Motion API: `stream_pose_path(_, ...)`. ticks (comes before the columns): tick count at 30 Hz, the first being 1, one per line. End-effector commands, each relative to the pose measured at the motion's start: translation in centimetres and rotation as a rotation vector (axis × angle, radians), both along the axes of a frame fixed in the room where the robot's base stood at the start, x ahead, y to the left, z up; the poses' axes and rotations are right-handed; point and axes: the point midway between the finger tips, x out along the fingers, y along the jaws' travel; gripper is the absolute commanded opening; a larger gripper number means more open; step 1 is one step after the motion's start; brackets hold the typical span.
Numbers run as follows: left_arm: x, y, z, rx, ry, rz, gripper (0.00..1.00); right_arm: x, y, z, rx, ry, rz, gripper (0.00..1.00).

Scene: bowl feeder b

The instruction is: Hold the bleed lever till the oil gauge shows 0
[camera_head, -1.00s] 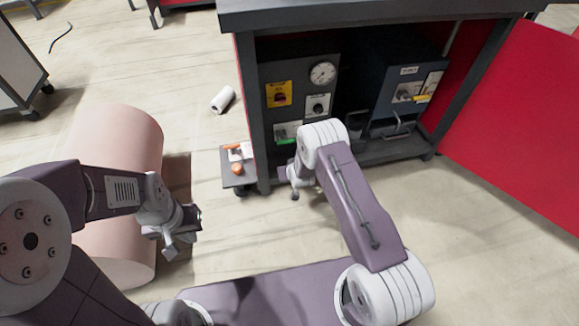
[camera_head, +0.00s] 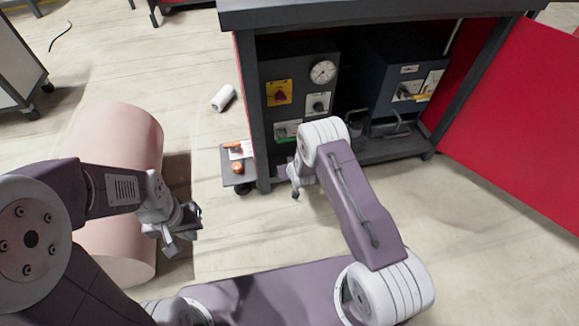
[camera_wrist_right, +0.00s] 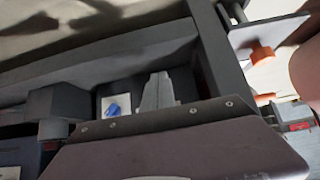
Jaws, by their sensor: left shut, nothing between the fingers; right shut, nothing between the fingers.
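The round white gauge (camera_head: 322,71) is on the dark panel inside the open cabinet; its reading is too small to tell. A small blue part on a white plate (camera_wrist_right: 115,106) shows in the right wrist view; I cannot tell whether it is the bleed lever. My right gripper (camera_head: 294,183) is low at the cabinet's left front, shut and empty, partly hidden by its own wrist. I cannot tell if it touches anything. My left gripper (camera_head: 195,218) is shut and empty, away from the cabinet, in front of the pink cylinder.
A side shelf (camera_head: 238,178) holds orange items. A red door (camera_head: 516,120) stands open right. A white roll (camera_head: 222,98) lies on the floor.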

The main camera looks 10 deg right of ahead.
Motion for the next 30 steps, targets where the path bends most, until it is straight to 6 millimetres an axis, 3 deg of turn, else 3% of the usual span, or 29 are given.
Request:
stream_pose_path(8,0.0,0.0,0.1,0.0,0.0,0.0,0.0,0.0,0.0,0.1,0.0,0.0,0.0,0.0)
stream_pose_path(11,0.0,0.0,0.8,0.0,0.0,0.0,0.0,0.2,-0.1,1.0,0.0,-0.001,0.0,0.0)
stream_pose_path(16,0.0,0.0,3.8,0.0,0.0,0.0,0.0,1.1,-0.4,4.9,0.0,-0.003,-0.001,0.0)
stream_pose_path(24,0.0,0.0,7.9,0.0,0.0,0.0,0.0,-1.4,-0.4,10.6,0.001,0.001,-0.001,0.0)
stream_pose_path(30,0.0,0.0,9.2,0.0,0.0,0.0,0.0,-2.4,-0.5,12.7,0.001,0.0,-0.001,0.0)
